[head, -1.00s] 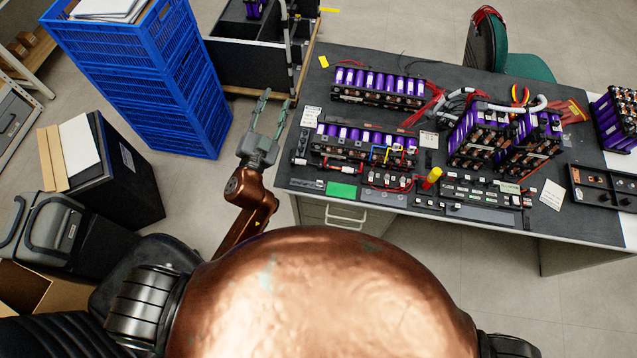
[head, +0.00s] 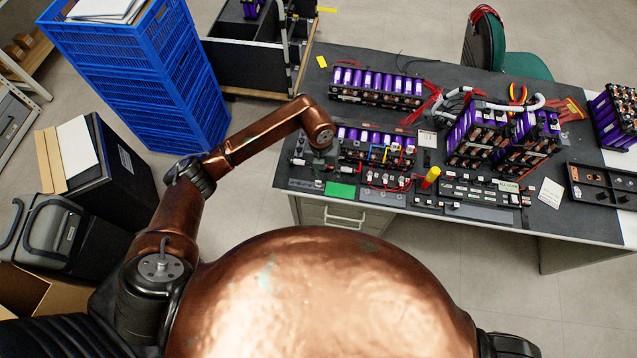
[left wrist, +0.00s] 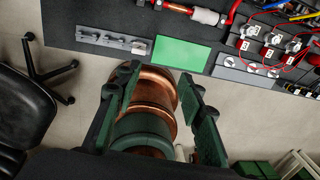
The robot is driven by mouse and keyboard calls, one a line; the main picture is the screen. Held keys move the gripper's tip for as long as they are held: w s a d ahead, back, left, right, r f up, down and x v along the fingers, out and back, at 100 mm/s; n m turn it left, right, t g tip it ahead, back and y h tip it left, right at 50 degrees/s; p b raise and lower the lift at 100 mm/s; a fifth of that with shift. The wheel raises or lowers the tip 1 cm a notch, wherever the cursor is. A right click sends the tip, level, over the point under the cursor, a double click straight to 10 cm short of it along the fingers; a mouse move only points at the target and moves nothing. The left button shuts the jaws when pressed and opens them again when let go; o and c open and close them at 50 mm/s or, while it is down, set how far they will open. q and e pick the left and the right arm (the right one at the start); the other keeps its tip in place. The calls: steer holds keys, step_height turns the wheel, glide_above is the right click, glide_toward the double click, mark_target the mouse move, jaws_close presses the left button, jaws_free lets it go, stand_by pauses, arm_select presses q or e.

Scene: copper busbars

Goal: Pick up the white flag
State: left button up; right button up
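A small white piece (left wrist: 138,47), which may be the white flag, sits at the right end of a row of grey pieces on a grey strip (left wrist: 92,38) near the bench's front edge, left of the green card. In the head view that strip (head: 305,184) is too small to show the white piece clearly. My left gripper (head: 319,158) points down over the bench's front left, partly hidden by its wrist. In the left wrist view its two fingers (left wrist: 160,76) are apart with nothing held between them, and the strip lies beyond them, up and left. My right gripper is not in view.
The green card (left wrist: 168,52) lies right of the strip on the dark bench (head: 400,212). A battery pack (head: 380,150) with red wiring stands close right of my left gripper. Blue crates (head: 165,90) and a black box (head: 125,170) stand on the floor at left.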

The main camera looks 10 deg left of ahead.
mark_target(318, 184)
arm_select(q)
steer(key=shift+w+a+y, duration=0.2)
steer(key=shift+a+y, duration=0.05)
steer(key=shift+a, duration=0.3)
steer(key=shift+w+a+y, duration=0.15)
steer(key=shift+a+y, duration=0.1)
steer(key=shift+a, duration=0.25)
steer(key=shift+a+f, duration=0.25)
steer(key=shift+a, duration=0.05)
step_height(318, 184, down, 7)
steer(key=shift+w+f, duration=0.1)
steer(key=shift+f, duration=0.05)
steer(key=shift+c, duration=0.4)
steer(key=c, duration=0.7)
